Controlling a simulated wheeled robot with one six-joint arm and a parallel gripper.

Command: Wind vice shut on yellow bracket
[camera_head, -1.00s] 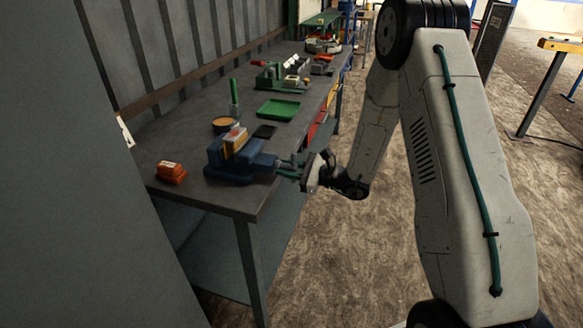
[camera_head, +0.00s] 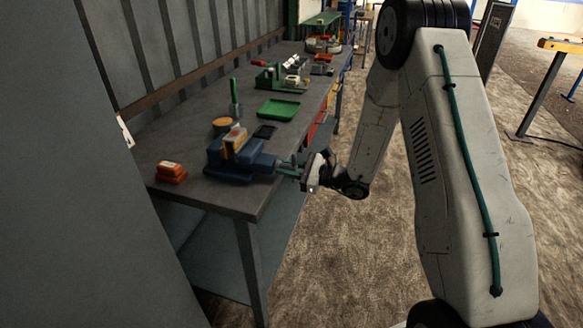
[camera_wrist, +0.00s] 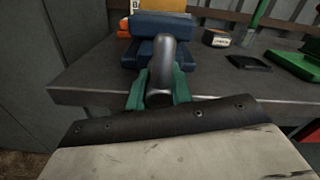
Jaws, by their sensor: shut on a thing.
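The blue vice (camera_head: 234,165) stands on the workbench near its front end. The yellow bracket (camera_head: 236,139) sits upright at the top of the vice, in its jaws; whether the jaws press on it I cannot tell. In the wrist view the blue vice (camera_wrist: 160,27) and part of the yellow bracket (camera_wrist: 165,5) show at the top. My gripper (camera_head: 287,168) is at the vice's right end. Its green fingers (camera_wrist: 159,92) are shut on the grey metal vice handle (camera_wrist: 160,75), one finger on each side. The handle points toward the wrist camera.
An orange-red object (camera_head: 171,172) lies left of the vice. Behind the vice are a round orange-topped tin (camera_head: 222,125), a dark flat pad (camera_head: 265,132) and a green tray (camera_head: 278,110). The workbench (camera_head: 215,199) has a clear strip along its front edge.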

